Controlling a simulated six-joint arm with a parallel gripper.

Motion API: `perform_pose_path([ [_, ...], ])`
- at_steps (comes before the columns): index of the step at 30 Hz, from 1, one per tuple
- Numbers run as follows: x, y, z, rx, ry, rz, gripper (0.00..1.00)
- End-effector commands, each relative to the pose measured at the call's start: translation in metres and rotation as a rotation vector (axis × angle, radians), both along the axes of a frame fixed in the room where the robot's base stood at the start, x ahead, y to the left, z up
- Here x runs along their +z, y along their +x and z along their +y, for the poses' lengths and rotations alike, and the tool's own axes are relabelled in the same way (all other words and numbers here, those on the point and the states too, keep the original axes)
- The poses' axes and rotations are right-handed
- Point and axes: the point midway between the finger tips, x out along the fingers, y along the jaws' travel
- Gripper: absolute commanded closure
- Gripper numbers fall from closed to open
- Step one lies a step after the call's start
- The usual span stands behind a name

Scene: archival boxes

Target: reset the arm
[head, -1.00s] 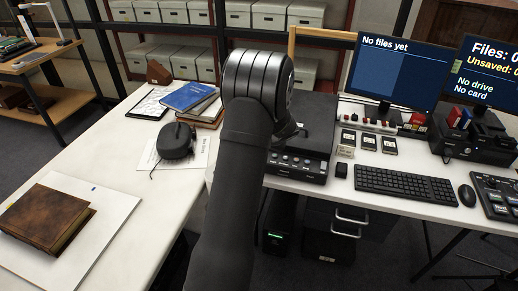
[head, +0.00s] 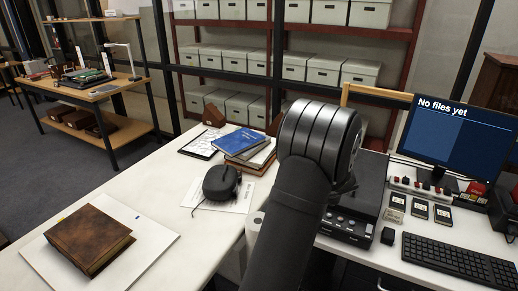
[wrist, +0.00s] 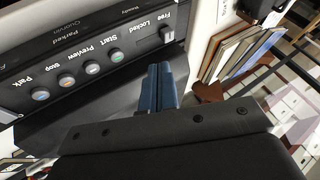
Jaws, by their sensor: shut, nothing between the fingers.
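My gripper (wrist: 159,88) shows in the wrist view with its blue fingers together and nothing between them. It is close to the front panel of a black device (wrist: 90,60), whose buttons are labelled Park, Stop, Preview and Start, with a Free/Locked switch at the right end. Whether the fingers touch the panel, I cannot tell. In the head view my arm rises from the bottom centre and hides the gripper and part of the black device (head: 349,229).
At right stand a monitor (head: 462,140), a keyboard (head: 462,262) and small cards. Shelves of boxes (head: 343,70) are behind.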

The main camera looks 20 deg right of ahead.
Motion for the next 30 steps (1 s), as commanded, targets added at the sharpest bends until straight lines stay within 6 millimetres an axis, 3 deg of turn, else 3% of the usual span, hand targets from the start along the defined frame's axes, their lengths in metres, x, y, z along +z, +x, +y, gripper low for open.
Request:
perform_pose_path([
  [11,-0.05,0.037,0.005,0.003,0.003,0.002,1.0],
  [18,-0.073,0.023,-0.024,0.0,0.0,0.002,1.0],
  [30,-0.07,0.017,-0.029,0.002,0.001,0.001,1.0],
])
